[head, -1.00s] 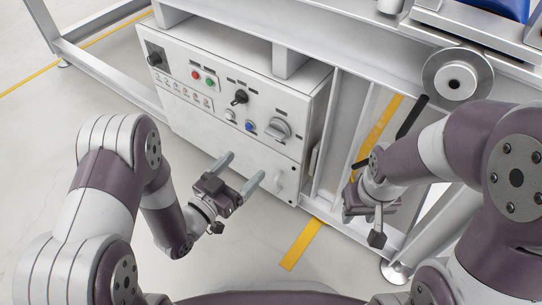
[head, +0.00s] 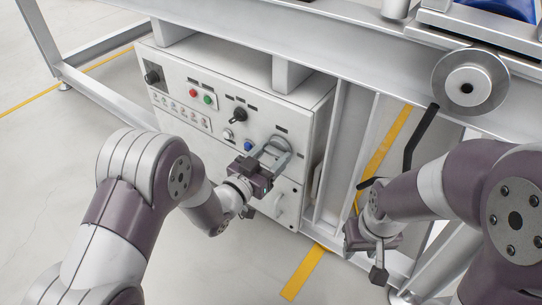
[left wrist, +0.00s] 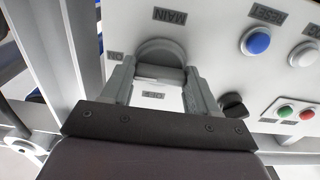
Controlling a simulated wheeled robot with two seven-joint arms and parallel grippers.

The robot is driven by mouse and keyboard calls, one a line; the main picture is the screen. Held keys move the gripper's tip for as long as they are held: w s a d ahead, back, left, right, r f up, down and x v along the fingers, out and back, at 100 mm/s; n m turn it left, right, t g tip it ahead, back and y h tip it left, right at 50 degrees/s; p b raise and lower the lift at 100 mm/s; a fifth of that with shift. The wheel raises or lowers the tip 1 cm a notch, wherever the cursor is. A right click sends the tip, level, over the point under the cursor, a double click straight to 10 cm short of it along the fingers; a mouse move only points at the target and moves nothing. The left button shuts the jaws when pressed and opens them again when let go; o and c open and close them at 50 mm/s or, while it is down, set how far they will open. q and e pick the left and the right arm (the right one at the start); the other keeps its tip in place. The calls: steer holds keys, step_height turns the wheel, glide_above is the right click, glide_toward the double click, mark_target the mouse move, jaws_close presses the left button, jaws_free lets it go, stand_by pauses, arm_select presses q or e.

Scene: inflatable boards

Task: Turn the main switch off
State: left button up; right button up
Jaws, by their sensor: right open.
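The main switch (head: 277,148) is a grey rotary knob at the right of the white control box's front (head: 185,135). In the left wrist view the knob (left wrist: 161,55) shows below the MAIN label (left wrist: 170,16), with ON and OFF labels near it. My left gripper (head: 270,152) is at the knob, its two fingers (left wrist: 162,80) spread apart on either side of the handle. I cannot tell whether they press on it. My right gripper (head: 372,250) is open and empty, low beside the frame at the right.
A black selector (head: 239,115), a blue reset button (head: 248,146), a white button (head: 228,134) and red and green buttons (head: 201,95) are near the switch. A metal frame (head: 345,150) stands right of the box. The floor in front is clear, with yellow lines.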

arm_select(q)
steer(key=c, duration=0.3)
steer(key=n+p, duration=0.3)
steer(key=shift+r, duration=0.2)
steer(key=n+p, duration=0.5)
steer(key=shift+n, duration=0.3)
steer(key=n+p, duration=0.3)
steer(key=n, duration=0.1)
steer(key=shift+n, duration=0.3)
steer(key=n+p, duration=0.2)
steer(key=n, duration=0.1)
steer(key=n+p, duration=0.1)
steer(key=shift+f+n, duration=0.25)
steer(key=shift+n, duration=0.05)
